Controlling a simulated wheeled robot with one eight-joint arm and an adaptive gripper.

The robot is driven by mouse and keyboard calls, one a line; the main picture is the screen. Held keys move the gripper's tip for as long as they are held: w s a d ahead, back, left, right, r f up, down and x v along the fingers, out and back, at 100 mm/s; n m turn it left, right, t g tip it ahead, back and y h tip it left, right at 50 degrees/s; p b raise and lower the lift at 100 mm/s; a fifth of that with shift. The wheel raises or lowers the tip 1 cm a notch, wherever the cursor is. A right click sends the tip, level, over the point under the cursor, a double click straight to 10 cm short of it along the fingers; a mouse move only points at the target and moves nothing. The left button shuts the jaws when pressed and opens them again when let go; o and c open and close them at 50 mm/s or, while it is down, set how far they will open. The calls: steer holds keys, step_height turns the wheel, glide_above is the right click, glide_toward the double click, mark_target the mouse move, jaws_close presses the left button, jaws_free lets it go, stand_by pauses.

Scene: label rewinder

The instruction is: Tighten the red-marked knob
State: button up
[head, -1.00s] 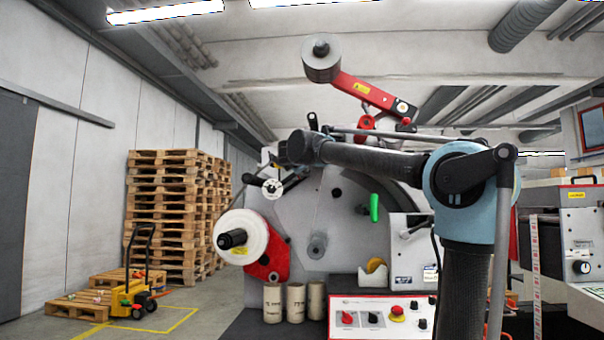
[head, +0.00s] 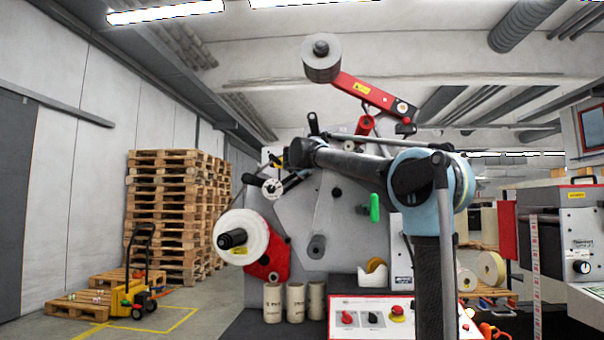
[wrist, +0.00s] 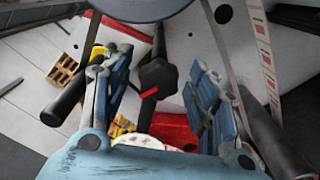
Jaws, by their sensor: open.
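In the wrist view, a black lobed knob (wrist: 157,78) with red marks on it shows between the fingers of my gripper (wrist: 147,70). The blue-grey fingers stand apart, one to the left and one to the right of the knob. I see no clear contact, and how deep the knob lies between the fingertips is hard to tell. In the head view, my arm reaches left across the upper part of the grey rewinder (head: 345,215). My gripper is small there, and I cannot make out the knob clearly.
A red arm with a grey roll (head: 321,60) rises above the machine. A white roll (head: 255,237) sits at its left, a green handle (head: 375,208) right of centre. A control panel (head: 372,312) is below. Stacked pallets (head: 170,215) stand at the left.

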steer(key=c, duration=1.1)
steer(key=shift+m, duration=0.4)
steer(key=m, duration=1.1)
steer(key=shift+m, duration=2.1)
